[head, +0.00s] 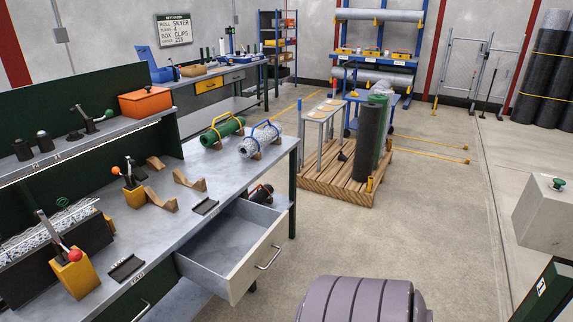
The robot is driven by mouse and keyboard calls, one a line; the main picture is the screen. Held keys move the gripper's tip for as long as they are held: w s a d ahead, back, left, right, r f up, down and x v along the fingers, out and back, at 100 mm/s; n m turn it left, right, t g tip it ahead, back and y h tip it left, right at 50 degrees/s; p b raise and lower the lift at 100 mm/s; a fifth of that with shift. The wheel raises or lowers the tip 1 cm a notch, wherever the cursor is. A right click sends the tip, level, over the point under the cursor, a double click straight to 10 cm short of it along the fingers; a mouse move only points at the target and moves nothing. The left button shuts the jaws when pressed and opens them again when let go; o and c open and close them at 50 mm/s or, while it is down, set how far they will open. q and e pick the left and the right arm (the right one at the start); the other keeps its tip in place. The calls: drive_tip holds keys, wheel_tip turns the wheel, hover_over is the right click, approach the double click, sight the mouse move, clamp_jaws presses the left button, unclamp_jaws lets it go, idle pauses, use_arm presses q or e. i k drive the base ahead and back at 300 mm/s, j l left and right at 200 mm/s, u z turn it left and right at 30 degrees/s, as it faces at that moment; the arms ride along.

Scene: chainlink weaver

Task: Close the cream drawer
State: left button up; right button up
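The cream drawer (258,262) is pulled well out from under the front workbench (222,170), toward the lower right of the head view. Its front panel carries a metal bar handle (269,257). The grey inside of the drawer shows and looks empty. Neither of my grippers is in view, and nothing is seen touching the drawer or its handle.
A green roll (222,133) and a white mesh roll (260,140) lie on the bench. A wooden pallet (320,183) with dark rolls stands beyond. A grey block (546,210) is at right. The floor right of the drawer is mostly clear.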

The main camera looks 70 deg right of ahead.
sight(224, 257)
drive_tip(key=z, duration=1.9)
